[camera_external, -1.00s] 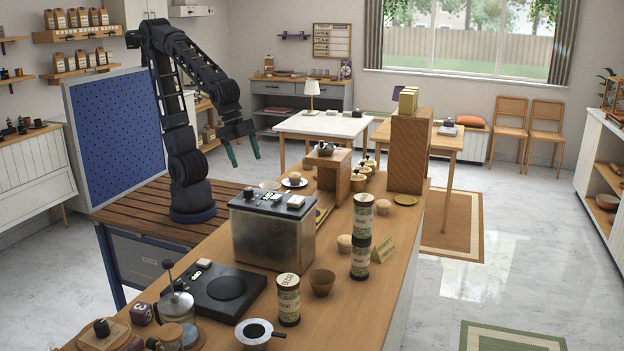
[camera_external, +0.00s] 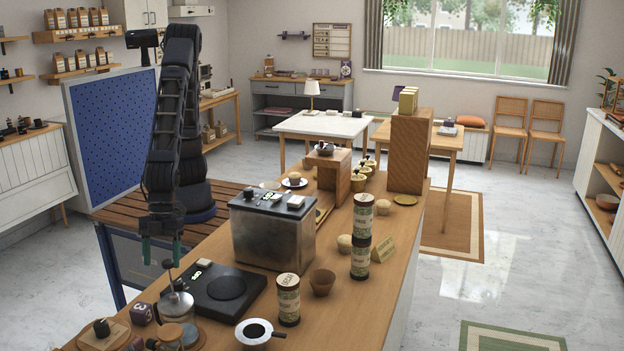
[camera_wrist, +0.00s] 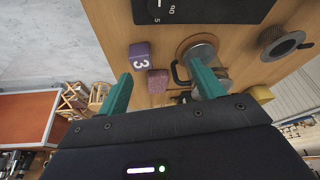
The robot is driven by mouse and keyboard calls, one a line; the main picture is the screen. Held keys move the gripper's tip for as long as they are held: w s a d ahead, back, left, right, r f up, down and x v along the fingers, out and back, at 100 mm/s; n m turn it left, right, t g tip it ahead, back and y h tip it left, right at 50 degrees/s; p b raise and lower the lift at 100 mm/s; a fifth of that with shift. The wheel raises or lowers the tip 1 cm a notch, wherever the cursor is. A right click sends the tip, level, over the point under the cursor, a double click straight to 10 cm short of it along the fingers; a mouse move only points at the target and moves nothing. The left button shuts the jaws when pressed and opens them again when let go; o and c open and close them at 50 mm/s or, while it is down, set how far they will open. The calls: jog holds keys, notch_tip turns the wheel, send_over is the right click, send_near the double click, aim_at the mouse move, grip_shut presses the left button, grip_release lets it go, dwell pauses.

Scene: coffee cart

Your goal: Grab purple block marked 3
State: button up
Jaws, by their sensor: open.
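The purple block (camera_external: 140,313) marked with a white 3 sits on the wooden counter near its front left, beside the glass press. In the wrist view the purple block (camera_wrist: 140,52) shows at upper centre, its 3 facing the camera. My gripper (camera_external: 162,250) points down with green fingers apart, above the counter's left edge and higher than the block. In the wrist view my gripper (camera_wrist: 160,72) is open and empty, with the block lying beyond the fingertips, nearer the left finger.
A speckled mauve block (camera_wrist: 158,82) lies close to the purple block. The glass press (camera_external: 176,303) with its tall plunger stands just right of it. A wooden board (camera_external: 103,336) with a tamper lies left.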

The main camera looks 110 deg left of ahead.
jog(key=m, duration=0.1)
send_near(141, 306)
jog(key=shift+g, duration=0.4)
jog(key=x, duration=0.6)
jog(key=shift+w+a+f, duration=0.1)
jog(key=shift+w+a, duration=0.1)
jog(key=shift+a, duration=0.05)
jog(key=shift+d+x, duration=0.15)
jog(key=shift+x, duration=1.15)
jog(key=shift+d+x, duration=0.1)
jog(key=shift+x, duration=1.2)
jog(key=shift+w, duration=0.1)
jog(key=shift+c, duration=0.2)
jog(key=c, duration=1)
